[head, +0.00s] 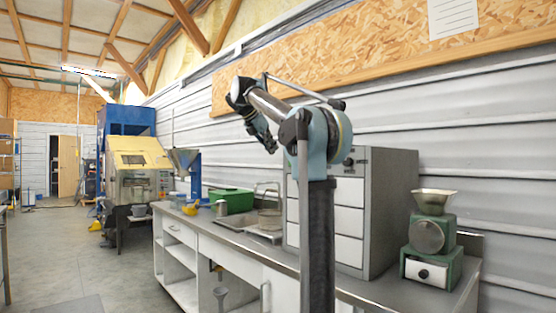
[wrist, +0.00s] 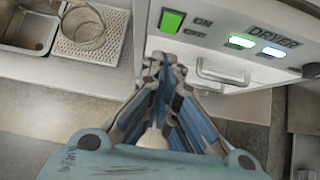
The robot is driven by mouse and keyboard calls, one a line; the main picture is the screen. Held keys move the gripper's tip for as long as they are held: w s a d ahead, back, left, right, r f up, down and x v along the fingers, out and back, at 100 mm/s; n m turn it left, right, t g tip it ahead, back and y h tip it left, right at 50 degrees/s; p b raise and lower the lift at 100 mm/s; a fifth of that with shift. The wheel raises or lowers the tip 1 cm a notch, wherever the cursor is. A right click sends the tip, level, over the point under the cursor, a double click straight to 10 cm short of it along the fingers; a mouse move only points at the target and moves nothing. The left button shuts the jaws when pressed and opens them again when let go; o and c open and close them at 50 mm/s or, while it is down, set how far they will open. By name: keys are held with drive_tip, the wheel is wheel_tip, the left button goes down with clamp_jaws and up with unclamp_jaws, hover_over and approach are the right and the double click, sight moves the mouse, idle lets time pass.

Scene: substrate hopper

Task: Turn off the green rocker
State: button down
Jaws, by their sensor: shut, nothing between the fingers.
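The green rocker (wrist: 171,21) sits on the top left of the white dryer front in the wrist view, beside ON and OFF lettering. I cannot tell which way it is tilted. My gripper (wrist: 165,60) is shut and empty, with its fingertips just below the rocker in the picture and seemingly apart from it. In the head view, my gripper (head: 268,145) hangs in front of the wall, left of the drawer cabinet (head: 395,205). The rocker cannot be made out in the head view.
A green light (wrist: 242,41) and a bluish light (wrist: 273,51) glow by the DRYER label. A sink (wrist: 28,30) and a drain rack (wrist: 85,45) with a wire basket lie to the left. A green mill (head: 432,240) stands on the counter at right.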

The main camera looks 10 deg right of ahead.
drive_tip(key=v, duration=0.4)
drive_tip(key=shift+r, duration=0.4)
